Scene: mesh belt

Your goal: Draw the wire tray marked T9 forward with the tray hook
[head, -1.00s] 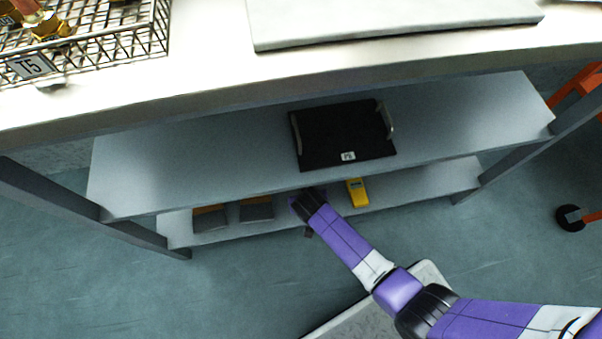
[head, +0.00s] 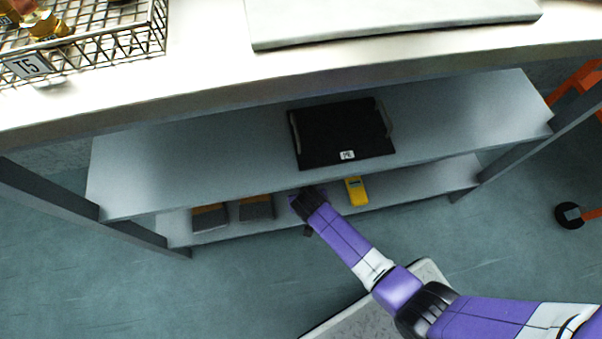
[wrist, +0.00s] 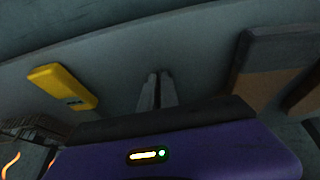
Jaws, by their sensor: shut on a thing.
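A wire tray (head: 110,45) with brass-coloured parts in it stands on the bench top at the upper left. Its label reads T5. I see no tray marked T9 in these views. My gripper (head: 303,198) is down at the lower shelf under the bench. In the wrist view, its two grey fingers (wrist: 157,92) are close together. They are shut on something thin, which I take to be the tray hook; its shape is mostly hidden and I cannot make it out.
A yellow device (head: 356,191) and two grey-and-brown blocks (head: 257,207) lie on the lower shelf, either side of my gripper. A black tray (head: 342,135) with handles sits on the shelf above. A pale slab (head: 390,22) lies on the bench top. Orange posts stand at right.

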